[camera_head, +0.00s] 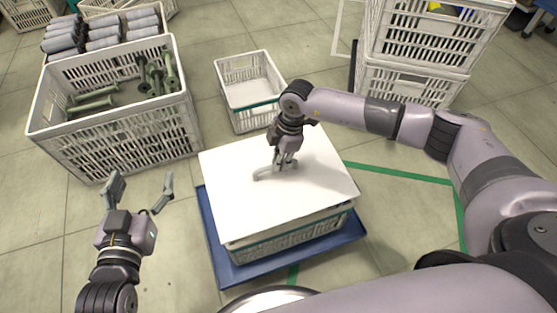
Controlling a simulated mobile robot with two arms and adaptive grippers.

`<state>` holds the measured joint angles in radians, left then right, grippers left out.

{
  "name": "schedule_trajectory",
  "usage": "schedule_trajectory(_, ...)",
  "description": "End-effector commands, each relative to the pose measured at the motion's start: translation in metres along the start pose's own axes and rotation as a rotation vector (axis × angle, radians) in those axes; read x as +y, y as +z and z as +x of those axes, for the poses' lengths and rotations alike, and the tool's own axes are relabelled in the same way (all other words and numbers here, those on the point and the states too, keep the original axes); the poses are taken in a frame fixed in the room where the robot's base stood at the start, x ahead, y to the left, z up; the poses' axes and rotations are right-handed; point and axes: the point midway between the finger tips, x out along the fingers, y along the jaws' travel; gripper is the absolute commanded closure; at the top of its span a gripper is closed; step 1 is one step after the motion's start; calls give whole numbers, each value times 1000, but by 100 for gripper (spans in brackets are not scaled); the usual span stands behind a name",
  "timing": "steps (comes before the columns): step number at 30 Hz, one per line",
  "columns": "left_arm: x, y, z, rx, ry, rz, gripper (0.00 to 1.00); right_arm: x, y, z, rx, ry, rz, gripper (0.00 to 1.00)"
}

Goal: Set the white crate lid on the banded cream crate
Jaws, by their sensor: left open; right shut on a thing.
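The white crate lid (235,205) is a flat white panel with a handle on top. It lies level over a slatted cream crate (290,243), whose front and right walls show below its edge. I cannot tell whether the lid touches the rim; the crate's inside is hidden. My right gripper (284,164) is shut on the lid's handle from above. My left gripper (140,192) is open and empty, left of the lid and apart from it. A smaller cream crate (228,77) with a teal band stands open behind the lid.
The covered crate stands on a blue tray (222,262). A large white crate (120,150) with green bobbins is at the left, with grey rolls (105,32) behind it. Stacked white crates (415,55) stand at the back right. Green tape (400,173) marks the clear floor.

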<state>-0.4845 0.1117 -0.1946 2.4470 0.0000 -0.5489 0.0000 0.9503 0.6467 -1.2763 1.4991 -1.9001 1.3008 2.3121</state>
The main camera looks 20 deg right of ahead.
Motion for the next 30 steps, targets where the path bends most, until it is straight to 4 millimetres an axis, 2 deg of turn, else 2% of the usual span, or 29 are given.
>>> schedule_trajectory(11, 7, -48, 0, 264, 15, -5, 25, 1, 2, 10, 1, 2, 0, 100)
schedule_trajectory(19, 6, -46, 0, 245, 14, -4, 25, 1, 2, 9, 2, 1, 0, 100)
schedule_trajectory(30, 4, -32, 1, 166, 10, -2, 25, 1, 4, 8, 8, -5, 2, 100)
